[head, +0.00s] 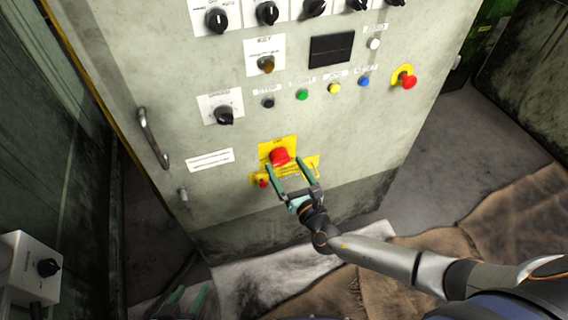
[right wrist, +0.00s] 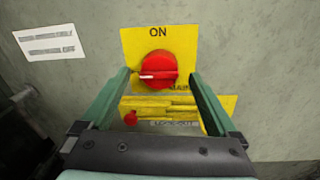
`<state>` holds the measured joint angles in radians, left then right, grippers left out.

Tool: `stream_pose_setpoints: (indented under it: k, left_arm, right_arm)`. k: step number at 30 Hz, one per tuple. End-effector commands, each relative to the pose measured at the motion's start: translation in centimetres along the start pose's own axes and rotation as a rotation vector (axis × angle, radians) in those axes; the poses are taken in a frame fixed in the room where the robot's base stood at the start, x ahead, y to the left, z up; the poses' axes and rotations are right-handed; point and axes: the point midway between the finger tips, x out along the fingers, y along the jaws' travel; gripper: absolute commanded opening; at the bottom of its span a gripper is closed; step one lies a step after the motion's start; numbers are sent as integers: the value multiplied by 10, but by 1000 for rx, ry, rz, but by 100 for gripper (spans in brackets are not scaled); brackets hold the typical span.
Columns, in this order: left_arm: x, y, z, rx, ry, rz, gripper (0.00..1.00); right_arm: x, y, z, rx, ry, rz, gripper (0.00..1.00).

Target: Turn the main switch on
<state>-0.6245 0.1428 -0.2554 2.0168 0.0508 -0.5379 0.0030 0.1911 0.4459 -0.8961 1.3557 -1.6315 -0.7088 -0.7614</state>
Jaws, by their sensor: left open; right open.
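The main switch (head: 280,156) is a red round knob on a yellow plate low on the cabinet front. In the right wrist view, the knob (right wrist: 158,70) sits below the word ON, and its white mark points left, not up at ON. My right gripper (head: 289,167) is open, its green fingers pointing at the panel. In the wrist view one finger is on each side of the knob; I cannot tell whether they touch it. My left gripper (head: 186,296) is open and empty at the bottom edge, away from the panel.
A yellow strip with a small red part (right wrist: 130,118) lies just under the knob. The grey cabinet (head: 170,60) carries black selectors, coloured buttons, a red emergency stop (head: 408,81) and a door handle (head: 152,138). A white switch box (head: 30,268) stands at lower left.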

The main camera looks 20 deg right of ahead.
Motion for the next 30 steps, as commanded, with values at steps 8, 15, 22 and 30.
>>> stream_pose_setpoints:
  k: [8,15,22,30]
  left_arm:
    - [-1,-1,5,-2,-7,-3,55]
    - [-2,-1,7,-3,-11,-3,55]
    - [-2,-1,7,-3,-10,-3,55]
    - [-1,-2,4,-1,-4,-3,55]
  right_arm:
    - [19,0,-1,3,2,-1,95]
    - [19,0,0,2,2,-1,94]
    - [19,0,0,2,1,-1,68]
    - [19,-1,0,1,1,-2,37]
